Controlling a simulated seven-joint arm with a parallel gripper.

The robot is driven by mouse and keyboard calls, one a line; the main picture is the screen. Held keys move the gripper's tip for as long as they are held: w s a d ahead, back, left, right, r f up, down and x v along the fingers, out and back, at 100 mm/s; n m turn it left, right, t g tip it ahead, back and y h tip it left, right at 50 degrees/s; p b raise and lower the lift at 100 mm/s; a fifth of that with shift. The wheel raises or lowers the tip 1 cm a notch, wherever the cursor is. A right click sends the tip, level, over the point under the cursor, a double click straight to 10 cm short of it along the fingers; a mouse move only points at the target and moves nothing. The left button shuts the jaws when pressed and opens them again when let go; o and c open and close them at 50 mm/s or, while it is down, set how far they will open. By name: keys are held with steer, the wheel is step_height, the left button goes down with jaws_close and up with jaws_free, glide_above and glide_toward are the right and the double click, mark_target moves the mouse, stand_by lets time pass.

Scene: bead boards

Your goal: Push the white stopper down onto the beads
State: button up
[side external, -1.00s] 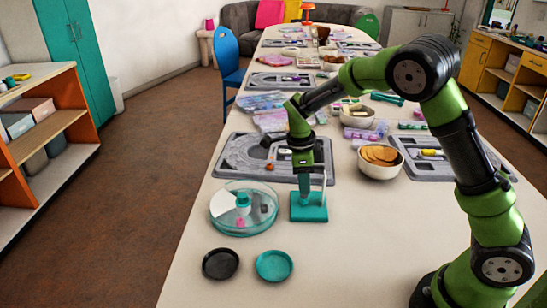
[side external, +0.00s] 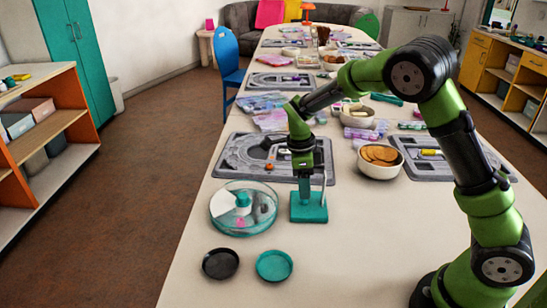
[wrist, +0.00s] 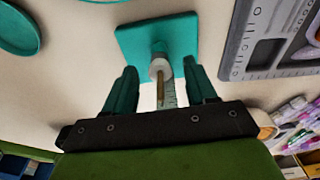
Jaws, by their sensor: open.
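The white stopper (wrist: 160,68) shows in the wrist view on a thin upright rod (wrist: 161,92), above the square teal base (wrist: 178,38). A short teal part shows just beyond the stopper. No separate beads can be made out, as the stopper and fingers hide that stretch. My gripper (wrist: 159,76) is open, with one teal finger on each side of the rod and stopper and a gap to both. In the side view my gripper (side external: 304,182) points down over the teal base (side external: 308,208); the stopper is hidden or too small there.
A round clear-lidded tray (side external: 243,232) stands just left of the base. A black dish (side external: 220,264) and a teal dish (side external: 274,266) lie in front. A grey bead board (side external: 238,168) lies behind, and a bowl of brown discs (side external: 379,172) stands right.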

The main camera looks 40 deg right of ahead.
step_height(320, 180, up, 17)
steer(key=w+a, duration=0.1)
steer(key=shift+w+a, duration=0.2)
steer(key=shift+w, duration=0.05)
steer(key=shift+f, duration=0.15)
stand_by(0.4)
